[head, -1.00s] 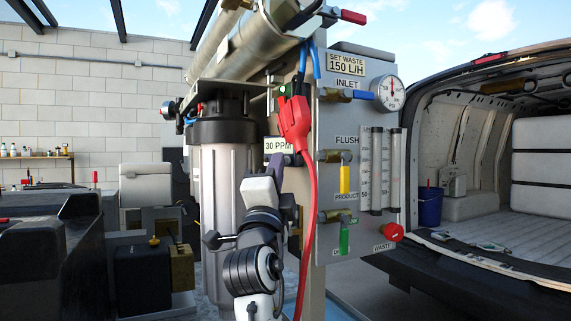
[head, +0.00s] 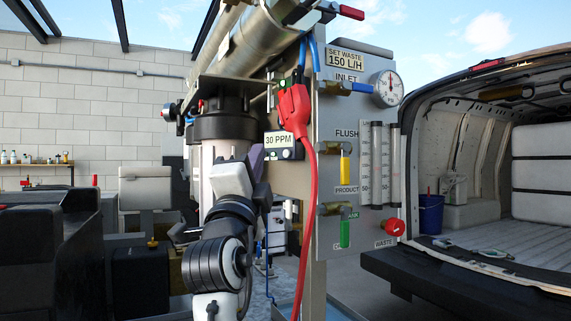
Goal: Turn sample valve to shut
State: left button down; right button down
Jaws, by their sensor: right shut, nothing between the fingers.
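The valve panel (head: 350,235) stands right of centre with several levers. I cannot read a sample label, so I cannot tell which one is the sample valve. A green lever (head: 345,234) hangs straight down low on the panel, its label partly unreadable. A yellow lever (head: 345,170) hangs down under the FLUSH label. A blue lever (head: 362,88) lies level by INLET. My right gripper (head: 258,160) is shut and empty, left of the panel in the picture, in front of the filter housing; its fingertips are small and partly hidden by my wrist. My left gripper is out of view.
A red clamp-like plug (head: 294,111) with a red cable (head: 309,215) hangs along the panel's left edge, near my right gripper. A 30 PPM meter (head: 283,146) sits beside it. A red waste knob (head: 394,227) and flow tubes (head: 376,165) stand on the panel. An open van (head: 480,270) is right.

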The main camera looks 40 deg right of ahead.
aim_at(288, 226)
jog(key=k, duration=1)
